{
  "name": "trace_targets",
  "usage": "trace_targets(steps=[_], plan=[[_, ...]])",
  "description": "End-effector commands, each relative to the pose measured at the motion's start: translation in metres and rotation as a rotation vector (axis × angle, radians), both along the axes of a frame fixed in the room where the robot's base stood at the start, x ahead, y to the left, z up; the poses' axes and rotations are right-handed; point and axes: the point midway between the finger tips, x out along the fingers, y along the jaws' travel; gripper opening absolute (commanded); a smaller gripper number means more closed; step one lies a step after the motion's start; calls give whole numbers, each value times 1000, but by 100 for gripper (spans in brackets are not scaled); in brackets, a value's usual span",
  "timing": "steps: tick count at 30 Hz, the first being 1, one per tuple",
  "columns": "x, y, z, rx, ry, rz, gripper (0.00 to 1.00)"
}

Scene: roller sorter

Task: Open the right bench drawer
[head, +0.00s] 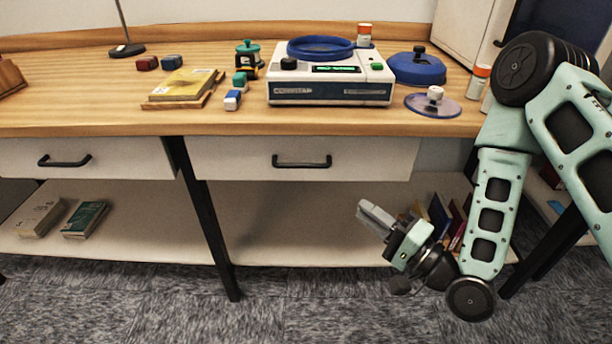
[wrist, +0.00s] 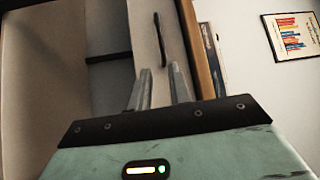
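The right bench drawer (head: 235,157) has a plain white front and a black bar handle (head: 302,162). It looks shut, under the wooden worktop (head: 60,115). My gripper (head: 374,217) is below and to the right of the handle, in front of the lower shelf, apart from the drawer. In the wrist view my gripper (wrist: 160,85) has its two fingers apart with nothing between them. The handle also shows in the wrist view (wrist: 161,38), beyond the fingertips. The left drawer (head: 120,160) also looks shut, with a similar handle (head: 64,161).
A white device (head: 330,88) with a blue ring, a blue lid (head: 417,68) and small blocks stand on the worktop. Books stand on the lower shelf (head: 290,225) behind my gripper. A black bench leg (head: 207,225) stands between the drawers. Carpet in front is clear.

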Motion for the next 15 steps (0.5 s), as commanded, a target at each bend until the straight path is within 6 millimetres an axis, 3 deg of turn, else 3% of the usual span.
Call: trace_targets(steps=[8,15], plan=[[8,10,-5,-17,4,11,20],[19,21,2,-4,-8,5,20]])
